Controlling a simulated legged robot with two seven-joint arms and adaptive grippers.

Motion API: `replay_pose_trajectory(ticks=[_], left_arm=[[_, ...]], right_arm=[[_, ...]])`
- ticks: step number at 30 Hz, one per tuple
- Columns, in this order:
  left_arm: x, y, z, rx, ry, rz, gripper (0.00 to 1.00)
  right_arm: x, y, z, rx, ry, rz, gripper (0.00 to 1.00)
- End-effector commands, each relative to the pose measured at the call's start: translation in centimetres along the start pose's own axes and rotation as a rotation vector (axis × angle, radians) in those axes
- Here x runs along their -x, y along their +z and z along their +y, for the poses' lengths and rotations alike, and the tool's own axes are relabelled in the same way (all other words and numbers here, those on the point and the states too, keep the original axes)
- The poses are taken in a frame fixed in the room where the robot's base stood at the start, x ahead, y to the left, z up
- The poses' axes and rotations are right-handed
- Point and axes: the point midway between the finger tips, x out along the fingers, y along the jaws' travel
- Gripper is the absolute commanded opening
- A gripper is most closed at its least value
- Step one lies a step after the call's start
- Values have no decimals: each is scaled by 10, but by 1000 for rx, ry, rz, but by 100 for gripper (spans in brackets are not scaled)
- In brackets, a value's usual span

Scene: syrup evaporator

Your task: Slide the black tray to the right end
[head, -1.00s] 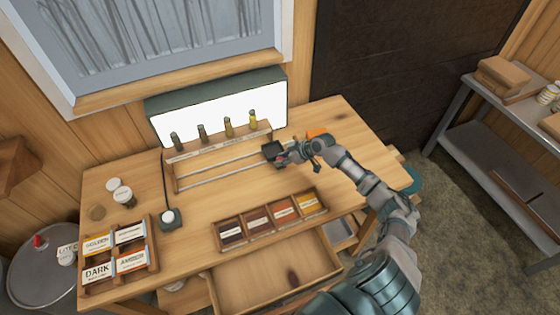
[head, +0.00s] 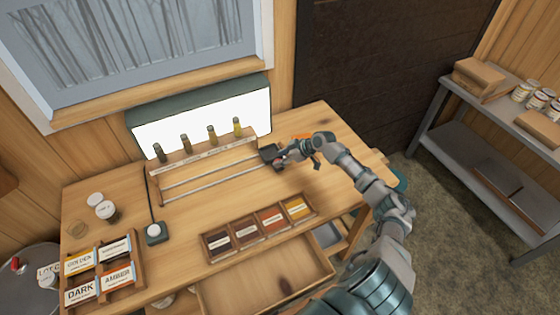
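The small black tray (head: 267,153) sits at the right end of the two metal rails (head: 212,178) in front of the wooden rack (head: 208,155). My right gripper (head: 281,158) is at the tray's right side, touching or very close to it. Its fingers are small and partly hidden, so I cannot tell whether they are open or shut. My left gripper is not in view.
Several small bottles (head: 212,135) stand on the rack before a lit white panel (head: 205,122). A sample box (head: 260,228) lies in front, above an open drawer (head: 268,280). A labelled card box (head: 103,268) and jars (head: 106,211) are at left.

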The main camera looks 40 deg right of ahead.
Motion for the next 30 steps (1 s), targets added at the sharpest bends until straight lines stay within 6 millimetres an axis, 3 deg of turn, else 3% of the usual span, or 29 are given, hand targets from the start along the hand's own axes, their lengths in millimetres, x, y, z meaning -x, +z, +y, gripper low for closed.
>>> replay_pose_trajectory(ticks=[10, 21, 30], left_arm=[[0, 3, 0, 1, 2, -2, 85], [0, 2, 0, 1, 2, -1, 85], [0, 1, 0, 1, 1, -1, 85]], right_arm=[[4, 4, -3, -3, -7, -10, 55], [82, 5, -1, -2, -5, -11, 55], [114, 4, 0, -3, -6, -6, 55]])
